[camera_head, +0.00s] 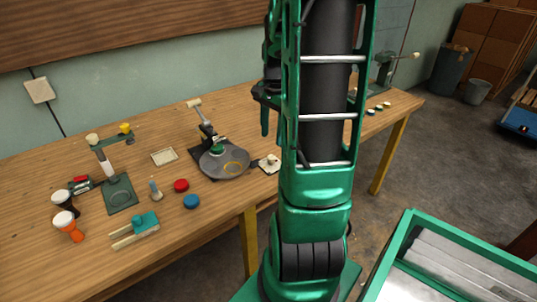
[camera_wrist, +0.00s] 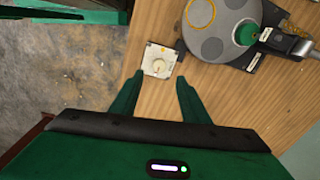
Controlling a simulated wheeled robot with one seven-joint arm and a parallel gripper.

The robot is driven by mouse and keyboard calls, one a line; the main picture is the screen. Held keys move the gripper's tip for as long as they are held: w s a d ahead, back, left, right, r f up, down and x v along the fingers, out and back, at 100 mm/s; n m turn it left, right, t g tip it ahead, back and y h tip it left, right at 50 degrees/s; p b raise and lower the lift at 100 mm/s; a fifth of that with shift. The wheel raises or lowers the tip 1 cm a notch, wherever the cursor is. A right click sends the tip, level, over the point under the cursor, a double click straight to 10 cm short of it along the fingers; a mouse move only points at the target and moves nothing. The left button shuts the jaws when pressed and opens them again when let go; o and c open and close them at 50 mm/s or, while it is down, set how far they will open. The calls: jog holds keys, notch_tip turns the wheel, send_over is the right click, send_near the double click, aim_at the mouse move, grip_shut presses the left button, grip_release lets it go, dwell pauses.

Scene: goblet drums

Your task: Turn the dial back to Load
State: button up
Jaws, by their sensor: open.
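The dial (camera_head: 270,160) is a small cream knob on a white square plate, at the table's front edge beside the grey round turntable. In the wrist view the dial (camera_wrist: 158,66) shows from above, with small markings on its plate that are too small to read. My gripper (camera_wrist: 158,80) is open and empty. Its two green fingers point toward the dial, one to each side of it in the picture; the height gap cannot be told. In the head view my arm hides part of the table, and the fingers cannot be made out clearly.
The grey turntable (camera_head: 226,165) with an orange ring and a green piece stands left of the dial. A red disc (camera_head: 181,185), a blue disc (camera_head: 191,202), two goblet drums (camera_head: 68,226) and a green-based press (camera_head: 119,195) stand further left. Bare wood lies around the plate's near side.

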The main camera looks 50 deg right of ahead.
aim_at(270, 157)
jog(key=f, duration=0.8)
jog(key=shift+w+f, duration=0.2)
jog(key=shift+f, duration=0.2)
jog(key=c, duration=1.1)
